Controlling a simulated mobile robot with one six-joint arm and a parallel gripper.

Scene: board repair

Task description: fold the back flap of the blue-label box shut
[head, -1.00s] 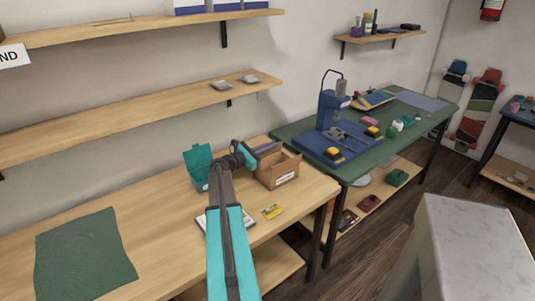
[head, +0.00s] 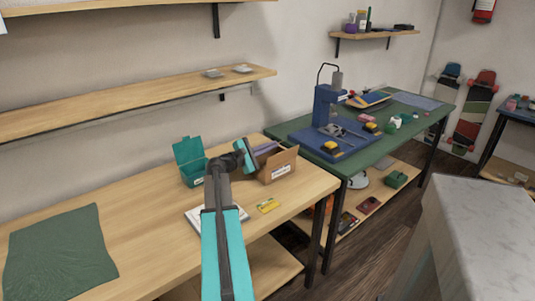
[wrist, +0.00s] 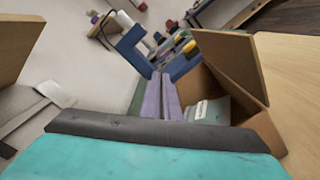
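The cardboard box (head: 283,175) stands on the wooden bench near its right end, with a white label on its front; the label's colour marking is too small to read. A raised cardboard flap shows at its right side, and a large tilted flap (wrist: 225,55) shows in the wrist view. The back flap cannot be told apart clearly, as my gripper (head: 245,155) is at the box's left rear side.
A teal box (head: 192,172) with its lid open stands just left of my gripper. A white flat item (head: 199,217) and a yellow item (head: 268,205) lie in front. A green mat (head: 60,250) lies at left. A shelf (head: 150,98) runs above the bench.

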